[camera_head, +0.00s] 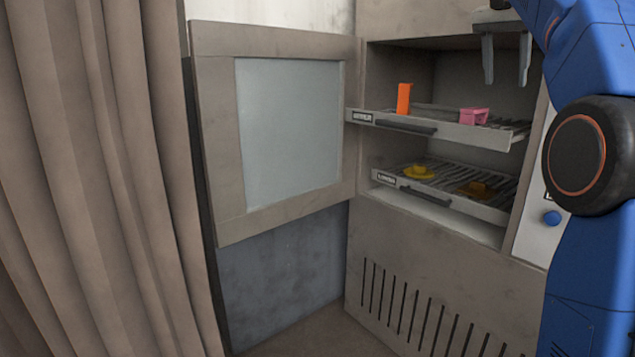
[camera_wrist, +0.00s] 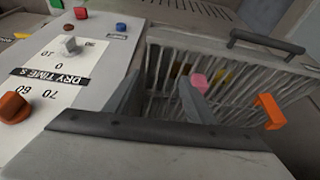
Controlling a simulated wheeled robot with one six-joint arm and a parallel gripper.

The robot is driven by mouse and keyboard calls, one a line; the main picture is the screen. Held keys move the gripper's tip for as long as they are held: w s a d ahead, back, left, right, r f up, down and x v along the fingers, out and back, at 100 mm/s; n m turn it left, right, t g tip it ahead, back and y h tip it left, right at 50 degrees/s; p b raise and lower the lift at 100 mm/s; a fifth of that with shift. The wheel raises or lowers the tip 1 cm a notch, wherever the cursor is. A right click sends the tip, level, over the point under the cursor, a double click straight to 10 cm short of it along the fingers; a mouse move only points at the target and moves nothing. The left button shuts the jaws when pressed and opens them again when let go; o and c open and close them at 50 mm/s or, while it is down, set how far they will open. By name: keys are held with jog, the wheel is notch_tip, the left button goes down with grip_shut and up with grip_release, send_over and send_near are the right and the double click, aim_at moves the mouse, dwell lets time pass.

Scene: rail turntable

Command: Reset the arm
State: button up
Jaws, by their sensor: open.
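My gripper (camera_head: 506,78) hangs at the top right of the head view, in front of the open cabinet and above its upper rack. Its two fingers point down, apart, with nothing between them. In the wrist view the gripper (camera_wrist: 158,92) shows its fingers spread over the rack. My blue arm fills the right side of the head view.
The upper rack (camera_head: 455,131) holds an orange block (camera_head: 404,98) and a pink piece (camera_head: 474,116). The lower rack (camera_head: 440,200) holds yellow (camera_head: 419,172) and brown (camera_head: 475,188) pieces. The cabinet door (camera_head: 215,130) stands open left. A control panel (camera_wrist: 50,75) has knobs.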

jog(key=s+a+f+n+y, duration=0.1)
jog(key=s+a+f+n, duration=0.2)
jog(key=s+f, duration=0.9)
jog(key=s+a+f+n+t+y, duration=0.1)
jog(key=s+a+f+n, duration=0.2)
jog(key=s+f, duration=0.9)
jog(key=s+a+f+n+t+y, duration=0.1)
jog(key=s+a+f+n, duration=0.3)
jog(key=f, duration=1.9)
jog(key=s+a, duration=0.4)
jog(key=s, duration=0.4)
jog(key=shift+s+a+f+y, duration=0.2)
jog(key=shift+a+f+y, duration=0.05)
jog(key=shift+f+y, duration=0.1)
jog(key=shift+o, duration=0.4)
jog(key=shift+r, duration=0.1)
